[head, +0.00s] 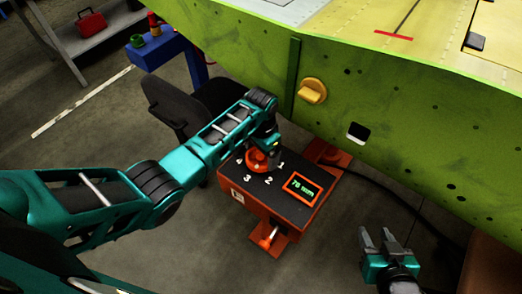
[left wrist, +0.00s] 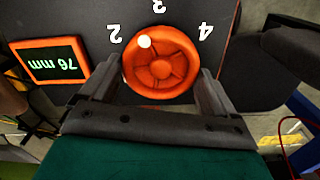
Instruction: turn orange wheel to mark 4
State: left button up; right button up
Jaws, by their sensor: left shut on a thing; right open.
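The orange wheel (head: 258,162) sits on top of the orange box with a dark top (head: 290,208), with numbers 1 to 4 around it. In the left wrist view the orange wheel (left wrist: 161,68) carries a white dot, which lies between marks 2 and 3. My left gripper (left wrist: 166,88) is shut on the wheel, one finger on each side of its rim. In the head view my left gripper (head: 266,146) comes down over the wheel and partly hides it. My right gripper (head: 380,243) is open and empty, right of the box.
A display (left wrist: 50,62) on the box reads 76 mm. The green wing panel (head: 420,130) with a yellow knob (head: 312,91) rises behind the box. A dark chair (head: 185,105) stands behind my left arm. A black cable runs along the floor at right.

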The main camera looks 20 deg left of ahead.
pick_arm(q)
jog(key=m, duration=0.4)
jog(key=shift+m, duration=0.3)
jog(key=m, duration=0.3)
jog(key=shift+s+m, duration=0.1)
jog(key=shift+m, duration=0.3)
jog(key=m, duration=0.4)
jog(key=shift+s+m, duration=0.1)
jog(key=shift+m, duration=1.7)
jog(key=o, duration=0.8)
